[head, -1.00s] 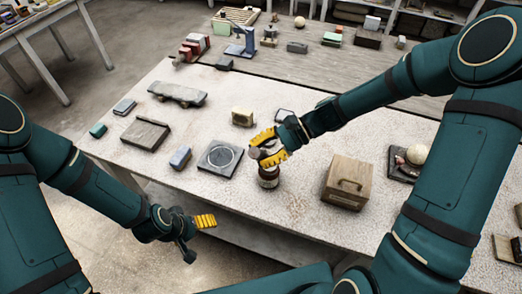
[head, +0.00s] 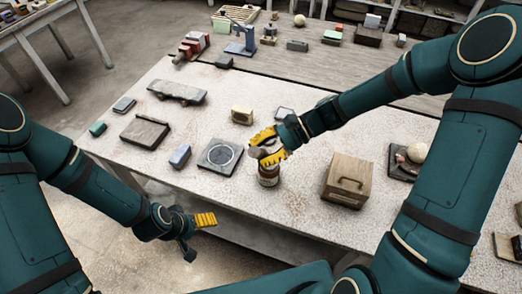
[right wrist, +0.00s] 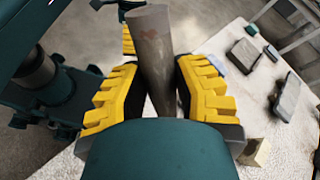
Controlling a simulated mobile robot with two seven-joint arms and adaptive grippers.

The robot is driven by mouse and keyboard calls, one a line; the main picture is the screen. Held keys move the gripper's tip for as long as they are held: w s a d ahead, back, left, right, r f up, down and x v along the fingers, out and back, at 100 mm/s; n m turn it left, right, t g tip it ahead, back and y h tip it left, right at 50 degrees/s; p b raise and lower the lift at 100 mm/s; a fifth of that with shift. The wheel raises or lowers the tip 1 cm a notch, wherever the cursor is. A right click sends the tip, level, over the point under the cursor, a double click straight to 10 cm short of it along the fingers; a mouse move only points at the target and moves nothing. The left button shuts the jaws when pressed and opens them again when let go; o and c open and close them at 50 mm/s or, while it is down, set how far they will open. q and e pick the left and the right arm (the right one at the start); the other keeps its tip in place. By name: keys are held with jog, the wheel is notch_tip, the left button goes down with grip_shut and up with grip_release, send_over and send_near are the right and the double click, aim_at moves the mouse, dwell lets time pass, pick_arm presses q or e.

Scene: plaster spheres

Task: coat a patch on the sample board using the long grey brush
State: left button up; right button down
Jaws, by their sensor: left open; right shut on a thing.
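My right gripper (head: 268,147) is shut on the long grey brush, just above a small brown jar (head: 268,178) with a pale label. In the right wrist view the brush's thick grey handle (right wrist: 153,60) stands between the yellow fingers (right wrist: 155,92). The brush's lower end is hidden; I cannot tell whether it is inside the jar. My left gripper (head: 204,220) is open and empty, off the table's front edge. A square grey plate with a ring mark (head: 220,157) lies left of the jar. I cannot tell which flat piece is the sample board.
A wooden box with a handle (head: 347,181) stands right of the jar. A dark tray (head: 145,132), a blue-grey block (head: 180,156), a yellowish block (head: 242,114) and a long grey piece (head: 177,91) lie on the left half. The front left tabletop is clear.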

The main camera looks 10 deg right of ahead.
jog(key=shift+f, duration=0.45)
dwell(1.1)
jog(key=shift+r+p, duration=1.75)
jog(key=shift+r, duration=0.65)
jog(key=shift+r+p, duration=0.55)
jog(key=shift+r, duration=0.6)
jog(key=shift+f, duration=0.1)
